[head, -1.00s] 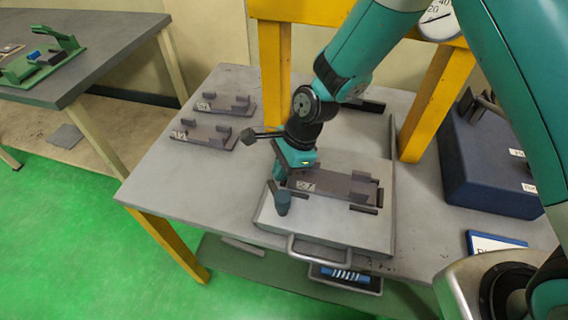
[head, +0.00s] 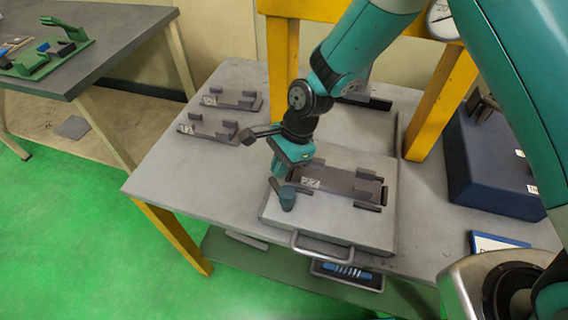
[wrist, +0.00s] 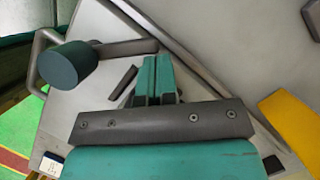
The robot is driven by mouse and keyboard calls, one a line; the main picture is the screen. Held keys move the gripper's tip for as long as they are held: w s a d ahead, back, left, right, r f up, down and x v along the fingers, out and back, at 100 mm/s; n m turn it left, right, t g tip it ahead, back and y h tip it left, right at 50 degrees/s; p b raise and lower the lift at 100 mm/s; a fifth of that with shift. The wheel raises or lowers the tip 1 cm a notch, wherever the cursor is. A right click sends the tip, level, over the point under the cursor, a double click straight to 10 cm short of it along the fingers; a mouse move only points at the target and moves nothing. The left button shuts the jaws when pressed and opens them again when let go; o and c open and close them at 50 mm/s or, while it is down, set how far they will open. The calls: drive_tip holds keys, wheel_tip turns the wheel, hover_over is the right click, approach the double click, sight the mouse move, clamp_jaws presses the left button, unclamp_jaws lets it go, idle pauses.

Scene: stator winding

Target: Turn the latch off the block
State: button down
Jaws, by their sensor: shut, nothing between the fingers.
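The latch has a round grey-teal knob (head: 287,200) on a short bar, at the front left corner of the grey plate. In the wrist view the knob (wrist: 70,65) is at upper left, and its bar runs right toward my fingertips. The block, a dark labelled fixture (head: 343,184), lies on the plate to the right of the latch. My gripper (head: 279,178) points down just behind the knob. In the wrist view its fingers (wrist: 157,75) are together and empty, close to the bar's end; I cannot tell if they touch it.
The grey plate (head: 318,224) has a front handle (head: 318,248). Two dark fixtures (head: 232,100) stand at the table's back left. Yellow posts (head: 430,105) rise behind, and a blue box (head: 490,160) stands at right. The table's left front is clear.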

drive_tip(key=a+n, duration=0.1)
drive_tip(key=n, duration=0.1)
drive_tip(key=s+a+n+g+h, duration=0.1)
drive_tip(key=a+n, duration=0.1)
drive_tip(key=shift+p, duration=0.4)
drive_tip(key=n, duration=0.1)
drive_tip(key=s+a+n+h, duration=0.1)
drive_tip(key=n, duration=0.1)
drive_tip(key=shift+a+g, duration=0.2)
drive_tip(key=shift+g, duration=0.2)
drive_tip(key=shift+s+a, duration=0.25)
drive_tip(key=shift+s+p, duration=0.1)
drive_tip(key=shift+p, duration=0.2)
